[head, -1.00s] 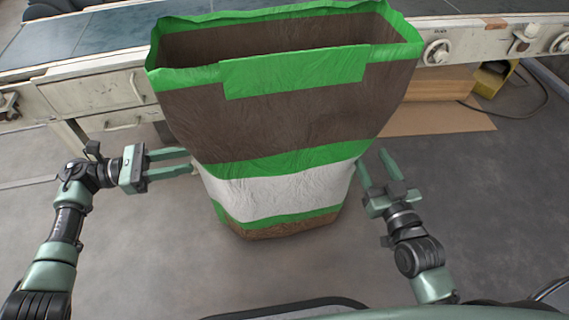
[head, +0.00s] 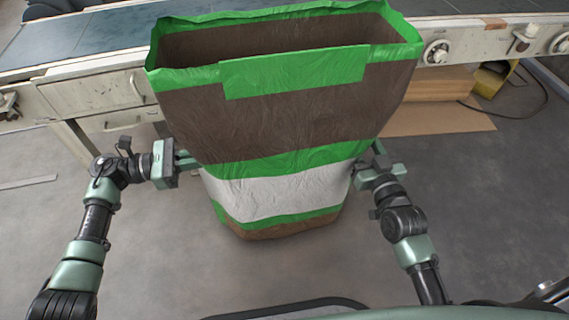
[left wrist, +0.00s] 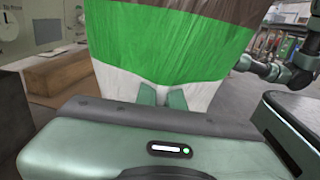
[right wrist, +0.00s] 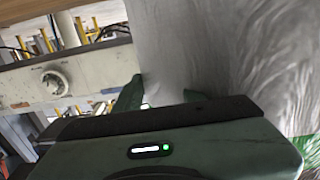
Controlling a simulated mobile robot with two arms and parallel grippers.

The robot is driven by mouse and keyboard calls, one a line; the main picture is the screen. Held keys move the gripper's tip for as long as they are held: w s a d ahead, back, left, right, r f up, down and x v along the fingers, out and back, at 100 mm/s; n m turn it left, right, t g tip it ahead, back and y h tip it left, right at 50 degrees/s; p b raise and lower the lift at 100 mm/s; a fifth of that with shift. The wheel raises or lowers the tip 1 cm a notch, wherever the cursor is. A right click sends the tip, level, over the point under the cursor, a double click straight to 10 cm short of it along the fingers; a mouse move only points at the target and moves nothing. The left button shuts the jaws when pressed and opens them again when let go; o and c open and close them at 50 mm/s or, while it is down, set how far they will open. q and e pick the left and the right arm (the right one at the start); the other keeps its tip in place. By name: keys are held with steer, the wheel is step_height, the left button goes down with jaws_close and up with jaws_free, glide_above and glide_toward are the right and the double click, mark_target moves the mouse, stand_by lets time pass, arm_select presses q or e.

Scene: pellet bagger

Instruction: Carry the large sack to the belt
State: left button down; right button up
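The large sack (head: 280,105) is brown, green and white, open at the top, and stands upright on the floor in front of the belt (head: 110,32). My left gripper (head: 188,158) is at its left side near the lower green band. In the left wrist view a small white fold of the sack (left wrist: 115,84) sits between its close fingertips (left wrist: 162,96). My right gripper (head: 368,156) is at the right side at similar height. The right wrist view shows a fold of the white band (right wrist: 200,50) between its fingers (right wrist: 158,92), the right finger partly covered.
The conveyor frame (head: 90,90) with drawers and knobs runs behind the sack. A cardboard sheet (head: 435,119) and a yellow item (head: 492,78) with a cable lie under it at right. The floor (head: 150,250) around the sack's near side is clear.

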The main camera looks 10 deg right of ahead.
mark_target(364, 120)
jaws_close()
steer(key=shift+r, duration=0.25)
step_height(364, 120, up, 5)
steer(key=p, duration=0.5)
stand_by(0.4)
